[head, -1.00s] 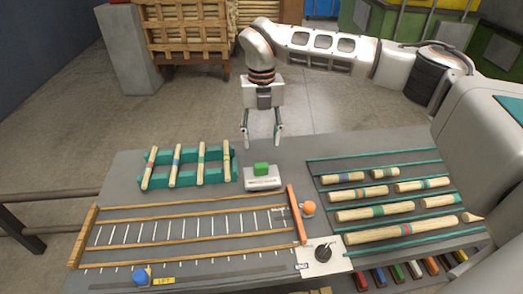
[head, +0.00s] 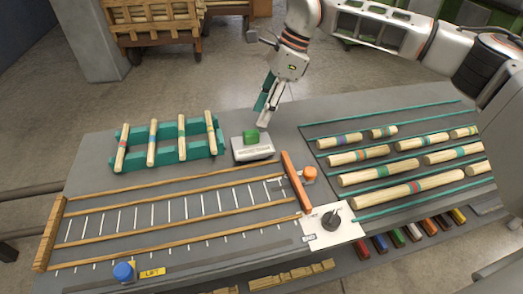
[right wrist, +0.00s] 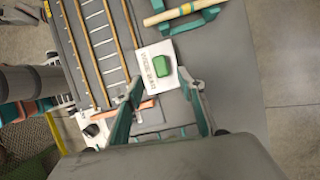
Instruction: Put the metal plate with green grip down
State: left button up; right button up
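The metal plate (head: 256,155) is pale, with a green block grip (head: 250,138) on top. It lies flat on the grey bench, just left of the orange-red bar. My right gripper (head: 262,113) is above and behind it in the head view, with its fingers pointing down toward the grip. In the right wrist view, the fingers (right wrist: 164,84) are spread apart and hold nothing. The plate (right wrist: 148,58) and green grip (right wrist: 162,67) show just beyond the fingertips, and the grip looks clear of them. My left gripper is not in view.
A teal rack (head: 135,161) with several banded rods stands left of the plate. A slatted wooden frame (head: 47,232), an orange-red bar (head: 294,178) and a lever panel (head: 345,238) are in front. Rows of banded rods (head: 380,173) lie to the right.

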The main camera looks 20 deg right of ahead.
aim_at(251, 132)
jog(key=shift+a+f+n, duration=0.1)
jog(key=shift+f+n, duration=0.4)
jog(key=shift+n, duration=0.1)
jog(key=shift+x, duration=3.5)
jog(key=shift+w+a+r, duration=0.1)
jog(key=shift+a+r, duration=0.05)
grip_shut()
